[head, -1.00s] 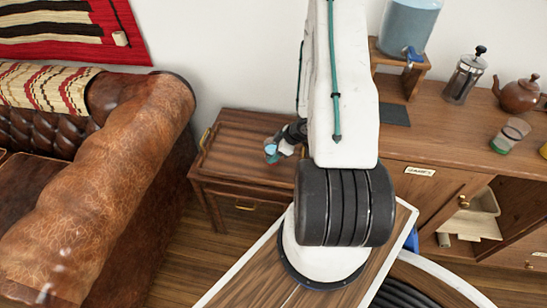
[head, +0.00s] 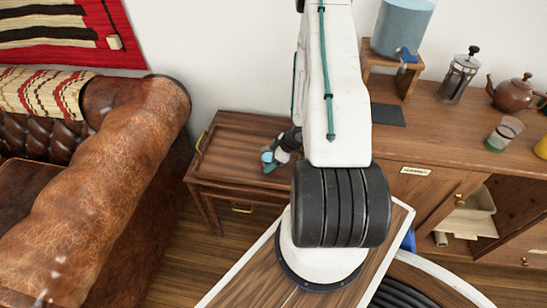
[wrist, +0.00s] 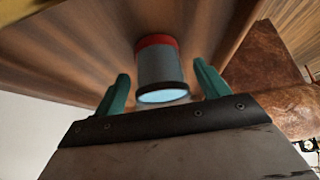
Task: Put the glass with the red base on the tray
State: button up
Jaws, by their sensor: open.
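The glass with the red base (wrist: 160,66) shows in the wrist view, its red base away from the camera and its pale rim toward it. My gripper (wrist: 162,72) is open, with one teal finger on each side of the glass and a visible gap on both sides. In the head view, the bluish top of the glass (head: 267,157) shows at my gripper, over the wooden tray (head: 235,128) on the small side table. The base appears to rest on the tray's wood; the exact contact is hard to see.
A brown leather sofa (head: 110,190) stands left of the side table. The wooden cabinet (head: 440,150) at right holds a green-based glass (head: 503,135), a French press (head: 459,75), a teapot (head: 515,93) and a water dispenser (head: 403,28). The tray's left part is clear.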

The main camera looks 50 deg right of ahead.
jog(key=v, duration=1.2)
jog(key=w+d+r+m+h, duration=0.1)
jog(key=w+r+h, duration=0.25)
jog(key=r, duration=0.35)
jog(key=w+d+r+m+h, duration=0.1)
jog(key=w+d+r+h, duration=0.2)
jog(key=r, duration=0.5)
jog(key=a+r+m+g+h, duration=0.2)
jog(key=a+r, duration=0.4)
jog(key=r, duration=0.6)
jog(key=s+a+r+y, duration=0.1)
jog(key=s+a+r, duration=0.3)
jog(key=a, duration=0.5)
jog(key=s+a+r+m+g+y, duration=0.1)
jog(key=s+a+r+y, duration=0.1)
jog(key=s+a, duration=0.6)
jog(key=s+a+r+m+g+y, duration=0.1)
jog(key=s+a+r, duration=0.4)
jog(key=a, duration=0.6)
jog(key=shift+s+r+y, duration=0.3)
jog(key=shift+s+y, duration=0.25)
jog(key=shift+s, duration=0.1)
jog(key=shift+d, duration=0.1)
